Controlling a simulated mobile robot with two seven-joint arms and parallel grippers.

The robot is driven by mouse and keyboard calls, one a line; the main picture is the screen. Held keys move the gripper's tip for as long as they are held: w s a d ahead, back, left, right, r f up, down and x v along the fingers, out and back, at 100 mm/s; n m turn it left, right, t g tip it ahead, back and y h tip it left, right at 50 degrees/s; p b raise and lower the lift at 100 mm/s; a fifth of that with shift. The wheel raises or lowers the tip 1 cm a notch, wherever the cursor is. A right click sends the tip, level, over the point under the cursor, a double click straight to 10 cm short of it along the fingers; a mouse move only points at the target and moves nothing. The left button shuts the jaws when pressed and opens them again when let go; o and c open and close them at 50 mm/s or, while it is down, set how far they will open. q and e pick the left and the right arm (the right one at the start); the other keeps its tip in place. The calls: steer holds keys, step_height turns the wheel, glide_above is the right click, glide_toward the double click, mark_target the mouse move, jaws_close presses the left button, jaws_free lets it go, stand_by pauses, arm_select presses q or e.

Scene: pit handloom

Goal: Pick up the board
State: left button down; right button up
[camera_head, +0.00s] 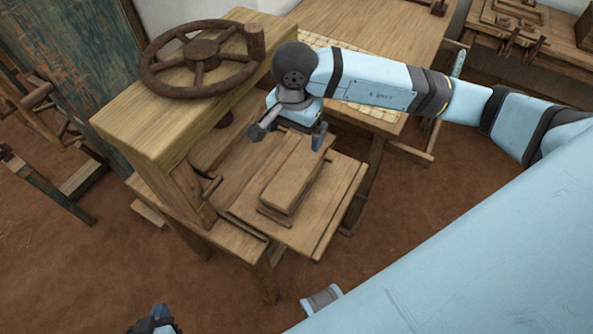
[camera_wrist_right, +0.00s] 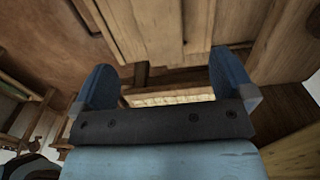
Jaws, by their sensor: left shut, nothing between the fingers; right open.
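A thick, light brown wooden board (camera_head: 294,180) lies on a flat wooden platform (camera_head: 334,200) at the front of the wheel press. My right gripper (camera_head: 290,136) is open, above the far end of the board, and looks apart from it. In the right wrist view its two blue fingers (camera_wrist_right: 165,85) stand wide apart with nothing held between them. A wooden surface, probably the board (camera_wrist_right: 150,25), shows beyond them. My left gripper (camera_head: 156,322) is shut and empty at the bottom edge of the head view, low and away from the board.
The press has a dark spoked wheel (camera_head: 203,58) on a heavy wooden beam (camera_head: 150,130), close left of my right gripper. A wooden table (camera_head: 385,30) stands behind. Another wooden bench (camera_head: 555,55) is at the far right. The brown floor (camera_head: 110,270) in front is mostly clear.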

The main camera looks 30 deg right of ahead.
glide_above(296, 168)
step_height(296, 168, down, 8)
steer(key=shift+a+r, duration=0.1)
steer(key=shift+r, duration=0.05)
step_height(296, 168, down, 5)
steer(key=shift+f, duration=0.1)
steer(key=c, duration=0.9)
